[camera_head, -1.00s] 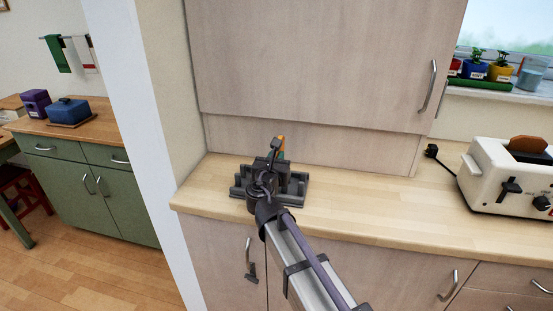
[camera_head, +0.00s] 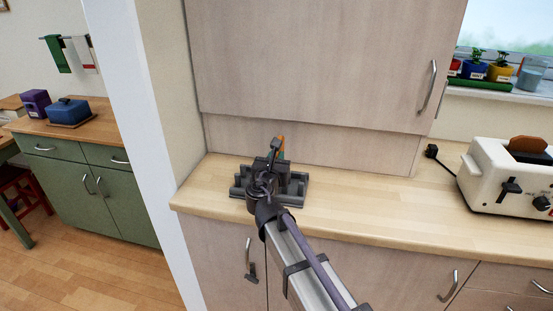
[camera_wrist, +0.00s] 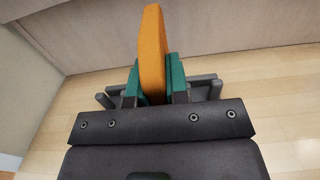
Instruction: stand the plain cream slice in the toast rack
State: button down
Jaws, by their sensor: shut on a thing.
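The grey toast rack (camera_head: 298,186) stands on the wooden worktop, partly hidden by my gripper. Its bars also show behind the gripper in the wrist view (camera_wrist: 206,88). My gripper (camera_wrist: 153,92) is shut, its teal pads on both sides of a slice (camera_wrist: 152,45). The slice shows an orange-brown edge and stands upright. Its broad faces are hidden, so I cannot tell whether they are plain cream. In the head view, my gripper (camera_head: 272,165) is over the rack. The slice's lower end is hidden, so I cannot tell whether it sits in a slot.
A cream toaster (camera_head: 510,180) at the right holds a brown slice (camera_head: 528,143). A wall cabinet (camera_head: 320,60) hangs above the worktop, with a panel close behind the rack. The worktop (camera_head: 375,205) is clear between rack and toaster.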

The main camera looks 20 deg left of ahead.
jog(key=shift+f, duration=0.1)
jog(key=shift+f+b, duration=0.35)
jog(key=shift+b, duration=0.05)
jog(key=shift+f+b, duration=2.4)
jog(key=c, duration=1)
grip_release()
jog(key=shift+c, duration=0.2)
jog(key=s, duration=0.3)
jog(key=s+d, duration=0.1)
jog(key=s, duration=0.6)
jog(key=shift+s+d, duration=0.15)
jog(key=shift+s, duration=0.25)
jog(key=shift+w, duration=0.1)
